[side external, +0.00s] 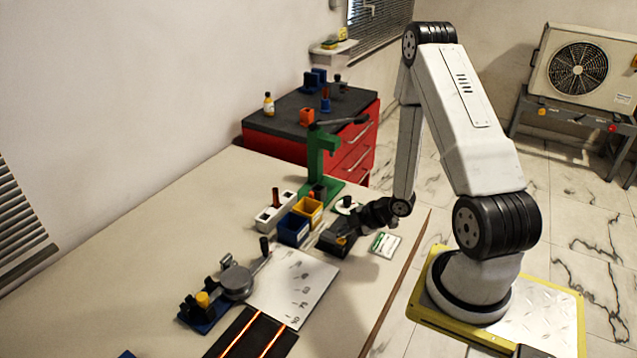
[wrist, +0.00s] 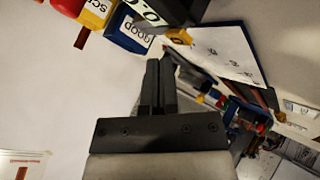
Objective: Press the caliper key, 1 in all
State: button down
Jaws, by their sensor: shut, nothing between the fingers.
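The caliper gauge is a dark box (side external: 328,243) on the bench, with a yellow key (side external: 341,240) on it. In the wrist view its lit digit display (wrist: 146,11) is cut by the top edge, and the yellow key (wrist: 179,36) shows just beyond my fingertips and to their right. My gripper (wrist: 159,64) is shut and empty, with the fingers together. In the side view my gripper (side external: 353,229) comes in low from the right, close by the gauge. Whether the fingertips touch the key cannot be told.
A green press (side external: 322,160) stands behind. A white plate (side external: 300,285) lies in front; a small card (side external: 385,244) lies right.

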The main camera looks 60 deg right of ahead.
aim_at(344, 241)
jog(key=shift+r, duration=2.4)
jog(key=shift+w+a+r+m+g+h, duration=0.1)
jog(key=shift+w+r+m+g+h, duration=0.2)
jog(key=shift+w, duration=0.05)
jog(key=s+a+r+m+g, duration=0.1)
jog(key=a+r+m+g, duration=0.2)
jog(key=a+r+m, duration=0.2)
jog(key=s+a+r+m+g+h, duration=0.1)
jog(key=a+r+m, duration=0.4)
jog(key=a, duration=0.7)
jog(key=shift+s+a+r+m+g, duration=0.3)
jog(key=shift+r+m+g, duration=0.1)
jog(key=shift+r+g, duration=0.5)
